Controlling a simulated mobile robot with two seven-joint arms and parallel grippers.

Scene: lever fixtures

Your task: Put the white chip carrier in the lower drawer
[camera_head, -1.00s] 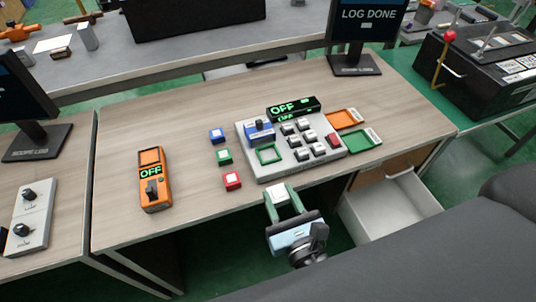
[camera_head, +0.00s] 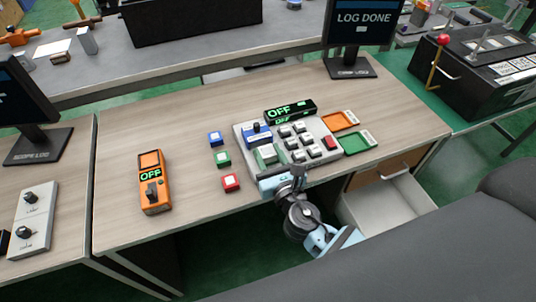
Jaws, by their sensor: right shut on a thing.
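My right gripper (camera_head: 270,160) is over the front left of the grey button console, at its green-framed socket. It is shut on a small pale piece, likely the white chip carrier (camera_head: 269,152), mostly hidden between the fingers. I cannot tell whether the piece touches the socket. The lower drawer (camera_head: 398,214) is pulled open below the right end of the table and its visible inside looks empty. My left gripper is not in view.
The grey console (camera_head: 318,158) has several buttons, a blue unit (camera_head: 256,135) and an OFF display (camera_head: 290,110). Orange (camera_head: 340,121) and green (camera_head: 357,144) trays lie at its right. Blue, green and red blocks (camera_head: 231,183) and an orange meter (camera_head: 153,182) stand left. The closed upper drawer (camera_head: 384,170) sits above the open one.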

